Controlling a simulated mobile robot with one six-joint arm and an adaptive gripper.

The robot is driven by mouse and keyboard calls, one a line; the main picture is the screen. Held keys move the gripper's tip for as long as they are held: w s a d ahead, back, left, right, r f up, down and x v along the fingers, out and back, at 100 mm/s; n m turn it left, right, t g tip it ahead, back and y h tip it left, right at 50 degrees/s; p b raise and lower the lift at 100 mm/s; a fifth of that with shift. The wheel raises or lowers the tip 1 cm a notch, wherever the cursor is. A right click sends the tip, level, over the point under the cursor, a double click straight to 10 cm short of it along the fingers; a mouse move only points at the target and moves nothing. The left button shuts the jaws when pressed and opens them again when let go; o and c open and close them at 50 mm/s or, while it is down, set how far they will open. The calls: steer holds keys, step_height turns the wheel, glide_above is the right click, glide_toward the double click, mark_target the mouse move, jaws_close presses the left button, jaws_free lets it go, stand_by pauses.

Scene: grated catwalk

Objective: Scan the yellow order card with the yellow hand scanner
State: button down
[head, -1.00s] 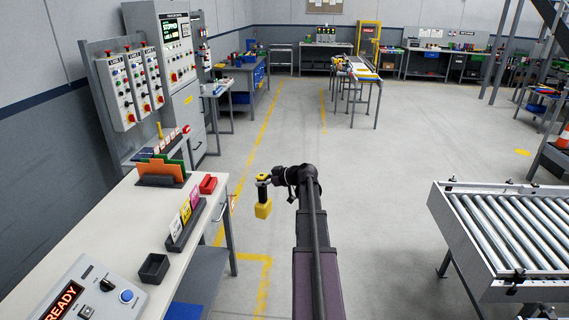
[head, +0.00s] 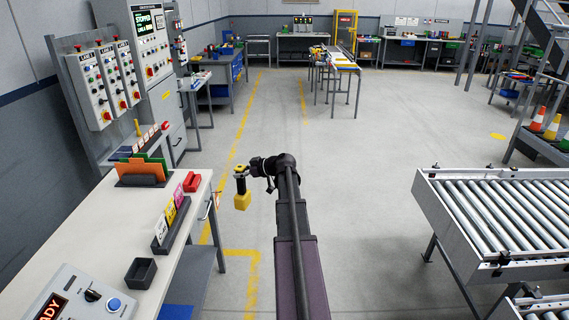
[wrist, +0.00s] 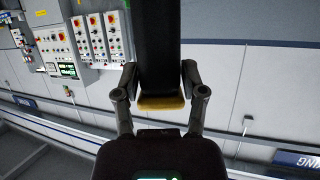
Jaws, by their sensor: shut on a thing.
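The yellow hand scanner (head: 242,201) hangs from my gripper (head: 241,173), yellow head down, in the air beyond the right edge of the white bench. In the wrist view my gripper (wrist: 160,92) is shut on its dark handle, and a strip of yellow (wrist: 161,102) shows between the fingers. The yellow order card (head: 171,211) stands in a dark card holder (head: 162,249) on the bench, between a white card (head: 160,228) and a pink card (head: 179,194). The scanner is to the right of the cards and apart from them.
The bench (head: 92,232) also bears a READY console (head: 78,298), a dark open box (head: 141,272), a red object (head: 192,181) and a sorter with coloured folders (head: 140,172). A roller conveyor (head: 500,215) stands at right. The floor between is clear.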

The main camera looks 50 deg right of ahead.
steer(key=s+d+t+y+b, duration=0.1)
steer(key=b, duration=0.2)
steer(key=shift+n+t+y, duration=0.3)
steer(key=shift+t, duration=0.1)
steer(key=s+d+r+n+t+y+b, duration=0.3)
steer(key=s+d+r+t+y+b, duration=0.2)
steer(key=s+d+y+b, duration=0.4)
steer(key=s+y+b, duration=0.1)
steer(key=s+b, duration=0.1)
steer(key=shift+s+t, duration=0.3)
steer(key=shift+s, duration=0.05)
steer(key=shift+w+a, duration=0.1)
steer(key=shift+a, duration=0.05)
steer(key=w+a+f+b, duration=0.7)
steer(key=w+a, duration=0.2)
steer(key=w, duration=0.1)
steer(key=shift+w, duration=0.35)
stand_by(0.4)
steer(key=shift+a, duration=0.1)
stand_by(0.9)
stand_by(1.5)
steer(key=s+d, duration=0.5)
steer(key=s, duration=0.1)
stand_by(0.5)
steer(key=shift+d+r, duration=0.1)
steer(key=shift+r, duration=0.05)
